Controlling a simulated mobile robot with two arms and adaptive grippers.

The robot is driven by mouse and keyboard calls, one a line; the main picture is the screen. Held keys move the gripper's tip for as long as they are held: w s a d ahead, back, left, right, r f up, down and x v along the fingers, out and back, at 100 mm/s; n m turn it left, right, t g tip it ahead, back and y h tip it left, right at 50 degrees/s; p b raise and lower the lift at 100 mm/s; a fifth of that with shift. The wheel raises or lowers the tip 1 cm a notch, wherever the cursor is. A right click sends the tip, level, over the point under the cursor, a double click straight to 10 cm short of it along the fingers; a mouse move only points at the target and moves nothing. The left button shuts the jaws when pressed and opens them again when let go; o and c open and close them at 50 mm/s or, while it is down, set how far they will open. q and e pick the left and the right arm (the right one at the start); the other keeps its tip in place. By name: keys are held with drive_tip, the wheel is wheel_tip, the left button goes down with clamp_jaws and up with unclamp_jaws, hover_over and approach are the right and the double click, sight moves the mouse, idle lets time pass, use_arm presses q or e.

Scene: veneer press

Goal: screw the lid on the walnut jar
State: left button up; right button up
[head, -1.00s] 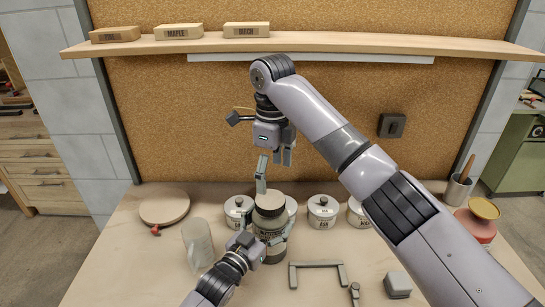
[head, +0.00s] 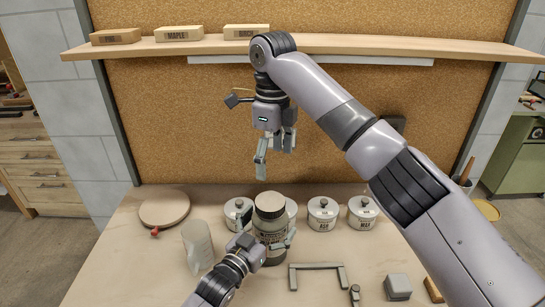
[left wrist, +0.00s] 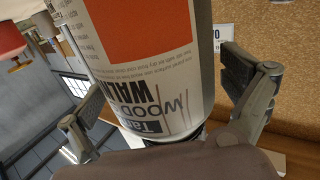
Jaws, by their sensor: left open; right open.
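The walnut jar (head: 273,233) stands upright on the bench, a grey-brown container with a printed label. A brown lid (head: 270,203) sits on its top and looks level; I cannot tell how tightly it is screwed. My left gripper (head: 268,243) is open around the jar's body, one finger on each side. In the left wrist view the jar (left wrist: 150,60), with an orange panel and upside-down "WALN" lettering, fills the space between the open fingers. Contact is unclear. My right gripper (head: 275,156) is open and empty, above the lid and apart from it.
A round board (head: 164,207) and a clear cylinder (head: 198,246) are at left. A grey bracket (head: 317,267) and grey block (head: 398,286) lie at front right. A shelf (head: 350,45) runs above.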

use_arm(q)
drive_tip(key=shift+a, duration=0.1)
drive_tip(key=v, duration=1.2)
drive_tip(key=shift+f, duration=0.1)
